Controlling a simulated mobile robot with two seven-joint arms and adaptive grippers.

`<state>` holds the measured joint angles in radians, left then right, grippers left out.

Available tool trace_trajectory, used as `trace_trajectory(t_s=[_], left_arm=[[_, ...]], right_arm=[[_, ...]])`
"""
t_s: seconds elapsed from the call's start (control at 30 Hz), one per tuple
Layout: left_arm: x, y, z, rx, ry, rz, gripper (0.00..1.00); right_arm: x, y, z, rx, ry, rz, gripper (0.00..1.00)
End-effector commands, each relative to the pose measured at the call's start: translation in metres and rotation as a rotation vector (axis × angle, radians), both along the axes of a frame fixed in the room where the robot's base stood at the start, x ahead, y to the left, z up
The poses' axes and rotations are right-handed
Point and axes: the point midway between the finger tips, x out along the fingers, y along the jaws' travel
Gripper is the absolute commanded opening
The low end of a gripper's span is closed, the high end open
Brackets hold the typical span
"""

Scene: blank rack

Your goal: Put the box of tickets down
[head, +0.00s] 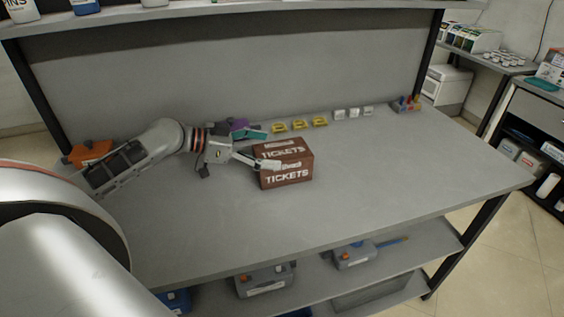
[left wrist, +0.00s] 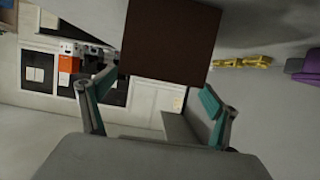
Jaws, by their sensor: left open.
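The box of tickets (head: 287,176) is a brown box with white "TICKETS" lettering. It sits upright on the grey rack table (head: 400,190), near the middle. My left gripper (head: 262,149) comes in from the left at the box's left side and is open. One finger shows in front of the box's left edge, the other near its back left. In the left wrist view the box (left wrist: 172,40) is a plain dark brown face beyond the two spread fingers (left wrist: 158,108). Whether the fingers touch it is unclear. My right gripper is not in view.
Several yellow items (head: 299,124) and several white items (head: 354,112) line the back of the table. A purple object (head: 238,124) is behind my left gripper, and an orange box (head: 90,152) stands at the left. The table's front and right are clear.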

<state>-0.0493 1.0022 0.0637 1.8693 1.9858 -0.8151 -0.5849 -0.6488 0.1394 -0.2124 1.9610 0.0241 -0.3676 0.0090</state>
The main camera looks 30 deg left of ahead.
Motion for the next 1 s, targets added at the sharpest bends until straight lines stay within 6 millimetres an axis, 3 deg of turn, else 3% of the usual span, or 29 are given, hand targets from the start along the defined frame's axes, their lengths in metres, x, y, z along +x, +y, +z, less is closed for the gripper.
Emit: trace_trajectory(t_s=[0.3,0.63,0.9,1.0], left_arm=[[0.027,-0.025,-0.01,-0.002,-0.003,0.001,0.89],[0.031,-0.029,-0.014,0.0,0.0,0.0,0.89],[0.031,-0.029,-0.012,-0.002,-0.003,0.002,0.23],[0.031,-0.028,-0.012,-0.001,-0.004,0.002,0.23]], right_arm=[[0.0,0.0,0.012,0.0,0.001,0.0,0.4],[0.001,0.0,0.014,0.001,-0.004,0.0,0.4],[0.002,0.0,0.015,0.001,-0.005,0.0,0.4],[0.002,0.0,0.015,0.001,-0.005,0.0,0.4]])
